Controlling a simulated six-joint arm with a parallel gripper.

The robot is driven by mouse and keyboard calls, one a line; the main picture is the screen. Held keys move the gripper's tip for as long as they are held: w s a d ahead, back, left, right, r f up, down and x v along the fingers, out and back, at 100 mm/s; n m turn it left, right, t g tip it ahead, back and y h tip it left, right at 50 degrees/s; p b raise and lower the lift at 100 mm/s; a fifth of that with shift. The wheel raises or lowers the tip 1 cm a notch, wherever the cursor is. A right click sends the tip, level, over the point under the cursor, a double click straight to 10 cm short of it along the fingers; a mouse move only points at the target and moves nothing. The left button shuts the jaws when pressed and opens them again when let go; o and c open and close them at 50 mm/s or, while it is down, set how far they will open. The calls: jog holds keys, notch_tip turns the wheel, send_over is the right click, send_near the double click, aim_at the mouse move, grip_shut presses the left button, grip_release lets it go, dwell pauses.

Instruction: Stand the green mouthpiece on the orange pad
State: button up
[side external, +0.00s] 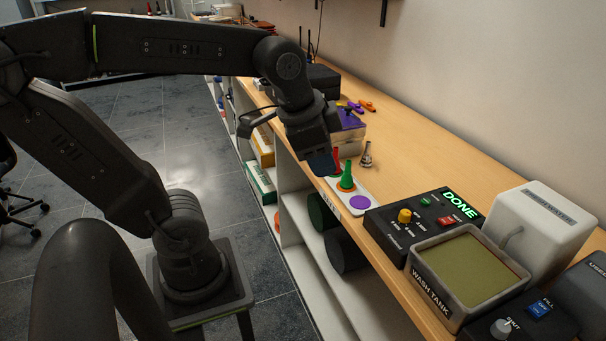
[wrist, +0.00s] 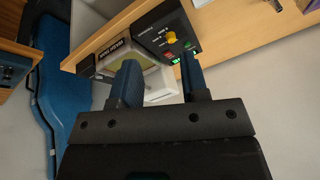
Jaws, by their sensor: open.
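The green mouthpiece (side external: 347,180) stands upright, wide end down, on a white strip (side external: 373,207) on the bench. A red mouthpiece (side external: 336,157) stands behind it, partly hidden by my gripper. A purple pad (side external: 359,202) shows bare at the strip's near end. The green mouthpiece is not clearly seen there.
A silver mouthpiece (side external: 366,154) stands on the bench right of the strip. A black control box (side external: 424,222) showing DONE and a wash tank (side external: 468,266) stand nearer. Boxes (side external: 349,130) stand behind my gripper.

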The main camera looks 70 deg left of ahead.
jog(key=s+n, duration=0.1)
jog(key=s+d+f+n, duration=0.1)
jog(key=s+d+f+n+t, duration=0.1)
jog(key=s+n, duration=0.1)
jog(key=shift+s, duration=0.1)
dwell(1.2)
